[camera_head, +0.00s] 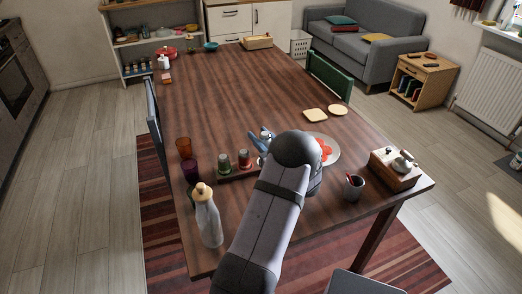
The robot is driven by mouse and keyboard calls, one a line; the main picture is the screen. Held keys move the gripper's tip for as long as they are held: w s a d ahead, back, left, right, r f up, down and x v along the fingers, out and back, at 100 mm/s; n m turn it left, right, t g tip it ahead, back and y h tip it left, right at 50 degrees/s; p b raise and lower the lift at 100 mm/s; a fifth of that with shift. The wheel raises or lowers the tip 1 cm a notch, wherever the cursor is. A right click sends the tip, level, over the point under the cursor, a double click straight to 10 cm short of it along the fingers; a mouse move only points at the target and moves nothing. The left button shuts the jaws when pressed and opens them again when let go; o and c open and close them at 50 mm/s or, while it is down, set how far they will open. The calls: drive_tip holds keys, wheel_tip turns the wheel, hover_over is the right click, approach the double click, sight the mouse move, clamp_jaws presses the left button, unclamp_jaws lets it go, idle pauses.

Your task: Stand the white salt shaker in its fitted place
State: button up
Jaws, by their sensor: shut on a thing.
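My gripper (264,142), blue and small in this view, is over the table just left of my arm's dark rounded joint, which hides part of it. It is shut on a small pale thing, which appears to be the white salt shaker; its outline is mostly hidden. Just left of and below the gripper is a low dark wooden holder (239,174). Two small jars with green and red parts, a left one (224,161) and a right one (244,159), stand upright at it. My arm covers the holder's right end, so I cannot tell whether the shaker touches it.
A plate with red food (325,150), a cup (353,188) and a wooden box (396,175) are right. The table's far middle (240,90) is clear.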

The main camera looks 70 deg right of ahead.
drive_tip(key=shift+f, duration=2.2)
drive_tip(key=shift+a+f, duration=0.1)
drive_tip(key=shift+f, duration=0.5)
clamp_jaws()
drive_tip(key=o, duration=1)
unclamp_jaws()
drive_tip(key=shift+f, duration=0.1)
drive_tip(key=shift+o, duration=0.4)
drive_tip(key=shift+r, duration=0.2)
drive_tip(key=shift+s+a, duration=0.15)
drive_tip(key=shift+s, duration=0.25)
drive_tip(key=b+v, duration=0.1)
drive_tip(key=v, duration=1)
drive_tip(key=shift+r, duration=0.1)
drive_tip(key=c, duration=0.3)
